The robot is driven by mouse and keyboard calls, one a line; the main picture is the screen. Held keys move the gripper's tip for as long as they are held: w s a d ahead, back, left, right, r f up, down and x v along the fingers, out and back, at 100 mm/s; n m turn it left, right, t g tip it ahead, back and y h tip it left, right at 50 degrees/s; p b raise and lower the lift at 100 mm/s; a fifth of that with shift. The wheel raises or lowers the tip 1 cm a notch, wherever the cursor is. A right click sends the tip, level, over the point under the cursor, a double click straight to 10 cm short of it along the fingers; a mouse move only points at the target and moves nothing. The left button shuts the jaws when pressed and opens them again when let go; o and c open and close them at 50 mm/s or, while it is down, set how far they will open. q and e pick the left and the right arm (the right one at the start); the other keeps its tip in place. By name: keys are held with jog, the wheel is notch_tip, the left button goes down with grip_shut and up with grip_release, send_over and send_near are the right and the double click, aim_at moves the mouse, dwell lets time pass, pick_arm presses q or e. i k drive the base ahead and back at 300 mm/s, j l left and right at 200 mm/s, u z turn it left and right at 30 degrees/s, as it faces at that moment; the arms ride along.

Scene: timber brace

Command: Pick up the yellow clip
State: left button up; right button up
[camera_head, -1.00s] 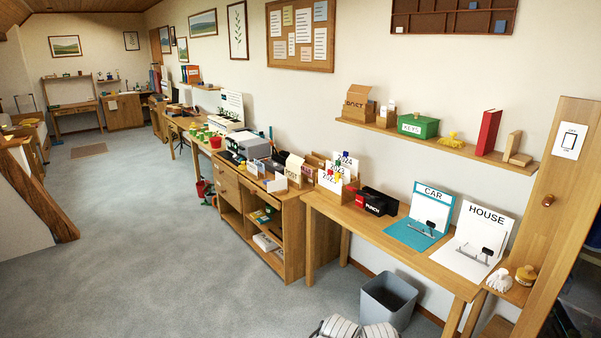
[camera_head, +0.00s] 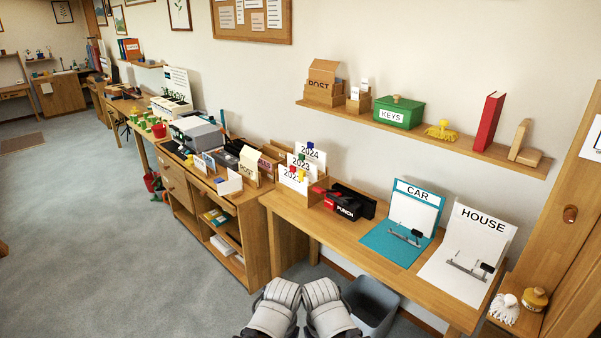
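A small yellow clip (camera_head: 301,176) sits at the top of the front year card, beside a red clip (camera_head: 292,169). The year cards (camera_head: 311,155) stand upright in a wooden holder on the desk, with a green clip (camera_head: 302,157) and a blue clip (camera_head: 310,145) on the cards behind. The clips are small and their exact shape is hard to tell. Two pale grey links of my arms show at the bottom middle, in front of the desk and well apart from the clips. My gripper fingers do not show.
A black and red punch (camera_head: 346,203) lies right of the year cards. A blue CAR board (camera_head: 379,242) and a white HOUSE board (camera_head: 442,273) stand further right on the desk (camera_head: 283,202). A grey bin (camera_head: 372,302) stands on the floor close to my arms. Carpet at left is clear.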

aim_at(302, 172)
jog(key=i+j+u, duration=0.2)
jog(key=i, duration=1.8)
jog(key=l, duration=0.1)
